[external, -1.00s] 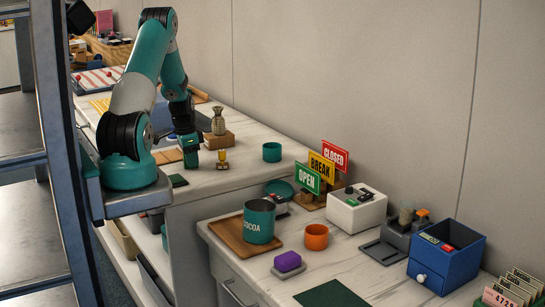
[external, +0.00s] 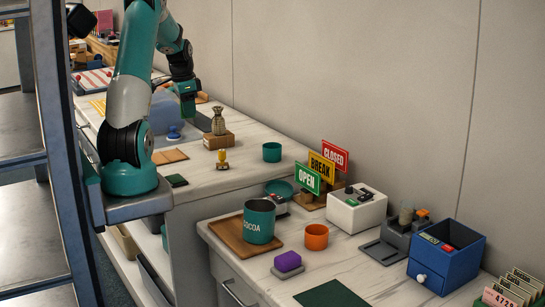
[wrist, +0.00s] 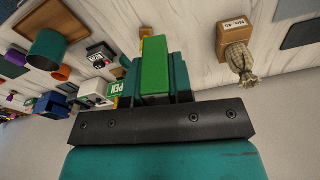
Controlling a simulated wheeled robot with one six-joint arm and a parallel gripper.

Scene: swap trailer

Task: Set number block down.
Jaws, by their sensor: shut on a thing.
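My gripper (external: 186,92) is raised above the far, higher counter, at the upper left in the external view. In the wrist view its teal fingers (wrist: 154,78) are shut on a green number block (wrist: 154,62). No number shows on the face toward the camera. In the external view the block is a small green patch at the fingertips (external: 187,108), clear of the counter.
A blue stamp-like knob (external: 174,132), a small yellow-topped piece (external: 223,157) and a teal cup (external: 272,152) stand on the upper counter (external: 215,185). The lower counter holds a COCOA tin (external: 259,224), signs (external: 322,167) and several boxes. White counter between them is partly clear.

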